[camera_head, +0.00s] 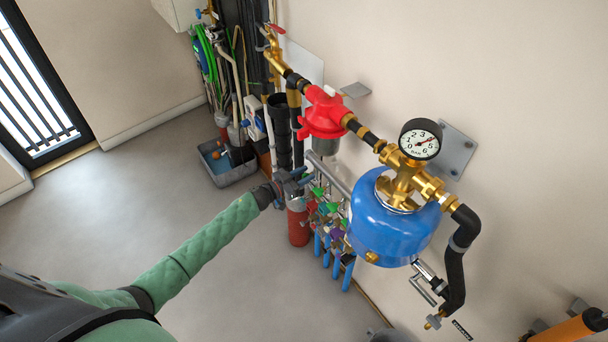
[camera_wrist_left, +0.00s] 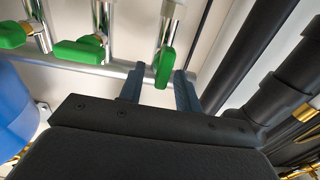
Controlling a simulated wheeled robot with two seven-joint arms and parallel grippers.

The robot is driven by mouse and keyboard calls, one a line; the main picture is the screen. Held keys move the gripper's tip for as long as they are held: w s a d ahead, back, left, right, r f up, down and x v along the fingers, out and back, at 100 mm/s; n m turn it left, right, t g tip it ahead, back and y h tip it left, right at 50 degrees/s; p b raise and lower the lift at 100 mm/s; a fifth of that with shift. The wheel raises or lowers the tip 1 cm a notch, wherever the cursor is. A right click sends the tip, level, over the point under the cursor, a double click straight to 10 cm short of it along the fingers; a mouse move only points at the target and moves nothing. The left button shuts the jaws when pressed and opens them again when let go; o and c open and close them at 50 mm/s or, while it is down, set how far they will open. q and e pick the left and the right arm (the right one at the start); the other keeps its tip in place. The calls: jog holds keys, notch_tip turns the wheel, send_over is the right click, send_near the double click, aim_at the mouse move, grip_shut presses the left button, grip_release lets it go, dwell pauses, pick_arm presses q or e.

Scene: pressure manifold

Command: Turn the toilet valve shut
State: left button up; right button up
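A pipe manifold (camera_head: 330,172) on the wall carries several small valves with green handles and blue pipes below. No label is readable, so I cannot tell which is the toilet valve. My left gripper (camera_head: 305,177) is at the manifold's left end, beside the nearest green handle (camera_head: 318,191). In the left wrist view its two fingers (camera_wrist_left: 160,76) are apart, with one green handle (camera_wrist_left: 164,66) between their tips; contact cannot be made out. That handle points along its pipe. Two other green handles (camera_wrist_left: 80,51) (camera_wrist_left: 14,34) lie to the left, the middle one turned crosswise. My right gripper is out of view.
A blue pressure tank (camera_head: 390,225) with a gauge (camera_head: 420,139) stands right of the valves. A red fitting (camera_head: 323,112) is above them. A red cylinder (camera_head: 298,224) stands below the gripper. Black pipes (camera_wrist_left: 230,55) run close right of the fingers. The floor at left is clear.

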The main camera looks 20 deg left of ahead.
pick_arm(q)
grip_shut()
